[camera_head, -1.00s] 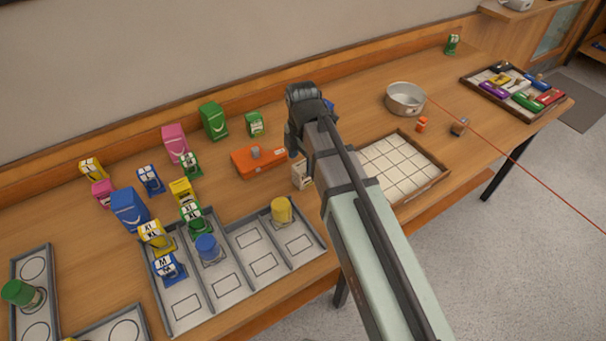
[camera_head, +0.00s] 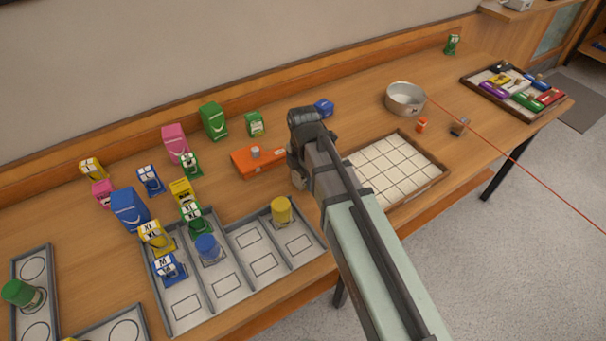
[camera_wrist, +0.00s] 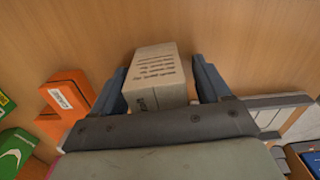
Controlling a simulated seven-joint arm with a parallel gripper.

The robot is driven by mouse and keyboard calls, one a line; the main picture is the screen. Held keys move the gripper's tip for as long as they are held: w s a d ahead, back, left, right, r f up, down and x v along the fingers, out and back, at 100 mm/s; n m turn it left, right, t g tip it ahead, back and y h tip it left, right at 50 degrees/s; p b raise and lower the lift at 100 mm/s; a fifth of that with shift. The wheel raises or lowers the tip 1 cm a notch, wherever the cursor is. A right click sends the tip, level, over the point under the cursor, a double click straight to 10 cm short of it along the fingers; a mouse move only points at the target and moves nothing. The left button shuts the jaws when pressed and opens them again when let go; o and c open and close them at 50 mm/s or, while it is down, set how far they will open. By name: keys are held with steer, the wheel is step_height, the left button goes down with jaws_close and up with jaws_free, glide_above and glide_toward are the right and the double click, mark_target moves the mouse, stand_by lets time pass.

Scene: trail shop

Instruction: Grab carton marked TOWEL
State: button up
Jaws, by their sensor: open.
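A pale beige carton (camera_wrist: 160,68) with dark printed lines stands in the wrist view, between the two fingers of my gripper (camera_wrist: 159,84). Large letters show on its near side, partly cut off by the gripper body, and I cannot read them for certain. In the head view my gripper reaches down just right of the orange case (camera_head: 258,162), and the arm hides most of the carton.
A white gridded tray (camera_head: 395,168) lies close to the right of my gripper. A grey divided tray (camera_head: 262,265) is in front to the left. Several boxes, such as a blue one (camera_head: 130,209), crowd the left. A metal pan (camera_head: 405,99) stands at the back right.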

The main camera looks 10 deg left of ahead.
steer(key=c, duration=1.2)
steer(key=shift+c, duration=0.2)
steer(key=shift+r, duration=0.1)
